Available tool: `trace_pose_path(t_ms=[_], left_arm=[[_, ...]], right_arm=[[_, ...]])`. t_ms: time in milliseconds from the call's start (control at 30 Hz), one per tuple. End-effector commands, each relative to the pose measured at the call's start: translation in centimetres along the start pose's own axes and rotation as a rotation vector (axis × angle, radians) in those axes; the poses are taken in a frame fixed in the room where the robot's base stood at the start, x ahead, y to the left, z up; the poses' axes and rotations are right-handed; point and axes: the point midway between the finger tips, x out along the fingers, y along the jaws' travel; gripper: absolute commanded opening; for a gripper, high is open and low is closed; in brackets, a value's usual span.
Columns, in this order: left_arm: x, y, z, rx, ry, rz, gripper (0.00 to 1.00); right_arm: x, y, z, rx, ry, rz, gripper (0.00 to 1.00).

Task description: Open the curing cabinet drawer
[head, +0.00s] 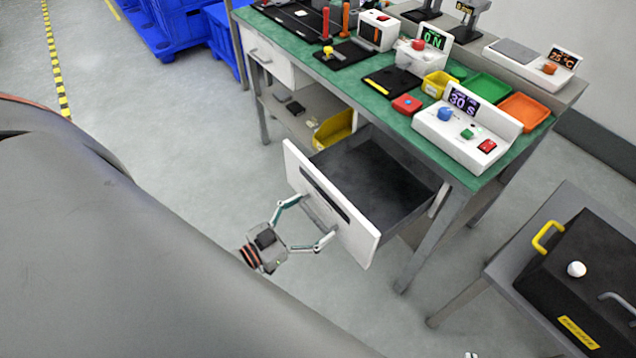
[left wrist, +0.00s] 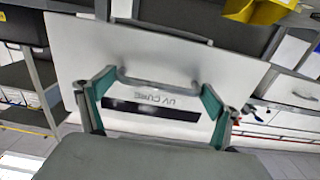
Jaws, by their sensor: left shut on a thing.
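The curing cabinet drawer (head: 362,254) is a white-fronted drawer under the right end of the green-topped bench, pulled well out. Its dark inside looks empty. Its front, lettered "UV CURE", fills much of the left wrist view (left wrist: 75,48). The fingers stand at the two ends of the handle. A small pale part at the bottom edge of the head view may be my right gripper; its fingers cannot be made out.
The bench (head: 385,92) carries a white timer box (head: 465,140) reading 30 S, trays and devices. A yellow bin (head: 335,128) sits on its lower shelf. A side table with a black case (head: 590,290) stands at right. Blue crates (head: 170,30) stand behind; floor at left is clear.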

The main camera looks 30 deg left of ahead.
Motion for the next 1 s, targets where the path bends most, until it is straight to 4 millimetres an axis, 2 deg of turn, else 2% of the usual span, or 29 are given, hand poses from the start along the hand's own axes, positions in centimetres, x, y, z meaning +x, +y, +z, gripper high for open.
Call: trace_pose_path(t_ms=[233,267,300,667,767,1000], left_arm=[[0.0,0.3,0.1,-0.002,0.0,0.004,0.52],[0.0,0.3,0.1,-0.002,0.0,0.004,0.93],[0.0,0.3,0.1,-0.002,0.0,0.004,0.96],[-0.5,0.1,0.1,-0.001,-0.001,0.002,0.96],[-1.8,0.1,0.2,-0.002,-0.004,0.002,0.96],[-6.6,0.2,0.2,-0.002,-0.005,0.003,0.96]], right_arm=[[-0.3,-0.2,0.4,0.001,-0.007,-0.002,0.0],[-0.3,-0.2,0.5,0.002,-0.008,-0.003,0.0],[-0.4,-0.2,0.5,0.002,-0.009,-0.003,0.0],[-0.1,0.3,-0.2,-0.004,0.003,0.005,0.0],[-0.1,0.3,-0.1,-0.003,0.002,0.004,0.0],[-0.1,0.2,0.0,-0.001,0.0,0.003,0.0]])
